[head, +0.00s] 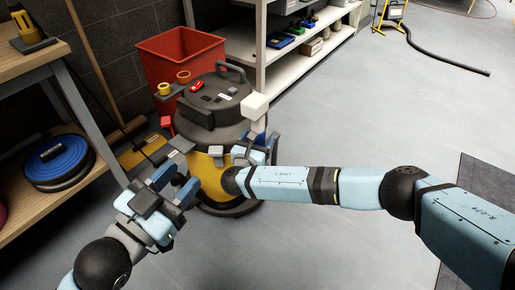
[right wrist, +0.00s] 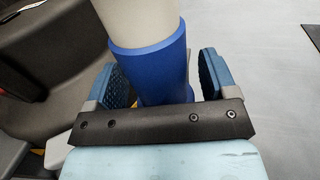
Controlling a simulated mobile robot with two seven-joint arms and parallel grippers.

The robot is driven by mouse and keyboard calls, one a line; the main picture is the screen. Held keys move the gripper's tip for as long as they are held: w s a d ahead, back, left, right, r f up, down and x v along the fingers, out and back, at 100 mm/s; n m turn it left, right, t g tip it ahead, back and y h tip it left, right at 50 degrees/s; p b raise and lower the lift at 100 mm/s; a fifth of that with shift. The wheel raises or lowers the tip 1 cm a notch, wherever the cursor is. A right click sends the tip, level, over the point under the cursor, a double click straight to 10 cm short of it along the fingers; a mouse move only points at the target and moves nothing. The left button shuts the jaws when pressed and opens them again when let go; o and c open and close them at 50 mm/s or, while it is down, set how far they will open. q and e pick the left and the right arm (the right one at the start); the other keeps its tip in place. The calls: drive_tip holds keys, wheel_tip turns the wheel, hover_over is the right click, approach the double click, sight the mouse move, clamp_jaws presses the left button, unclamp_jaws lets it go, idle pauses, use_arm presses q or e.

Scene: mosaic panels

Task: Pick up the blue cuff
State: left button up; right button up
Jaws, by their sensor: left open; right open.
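The blue cuff (right wrist: 150,66) is wrapped around a pale tube (right wrist: 140,20) in the right wrist view. In the head view the white tube (head: 258,127), topped by a white block (head: 255,105), rises beside the yellow-and-grey vacuum (head: 212,118); the cuff is mostly hidden by my gripper there. My right gripper (right wrist: 166,78) is open, with one blue-padded finger on each side of the cuff; a gap shows at least on the left. It also shows in the head view (head: 256,146). My left gripper (head: 174,184) is open and empty, left of the vacuum.
A red bin (head: 180,55) stands behind the vacuum against the wall. A wooden bench (head: 38,62) with a blue-topped round reel (head: 58,160) on its lower shelf is at the left. A white shelf (head: 290,58) stands behind. The floor at the right is mostly clear.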

sight(258, 96)
drive_tip(key=c, duration=1)
drive_tip(key=shift+r, duration=0.1)
drive_tip(key=shift+r+p, duration=0.45)
drive_tip(key=shift+r, duration=0.2)
wheel_tip(258, 96, up, 11)
drive_tip(key=p, duration=0.5)
wheel_tip(258, 96, up, 6)
drive_tip(key=p, duration=0.3)
drive_tip(key=shift+r, duration=0.2)
use_arm(q)
drive_tip(key=shift+s+d+r+n+y, duration=0.2)
drive_tip(key=shift+s+d+r+n, duration=0.1)
drive_tip(key=shift+s+r+n, duration=0.4)
drive_tip(key=shift+s+d+r+n+y, duration=0.25)
drive_tip(key=shift+r+n, duration=0.2)
drive_tip(key=shift+n, duration=0.45)
drive_tip(key=shift+s+d+r+n+y, duration=0.15)
drive_tip(key=shift+s+d+r+n, duration=0.15)
drive_tip(key=shift+s+r+n, duration=0.4)
use_arm(e)
drive_tip(key=shift+r, duration=0.65)
use_arm(q)
drive_tip(key=shift+w+f, duration=0.1)
drive_tip(key=shift+w, duration=0.1)
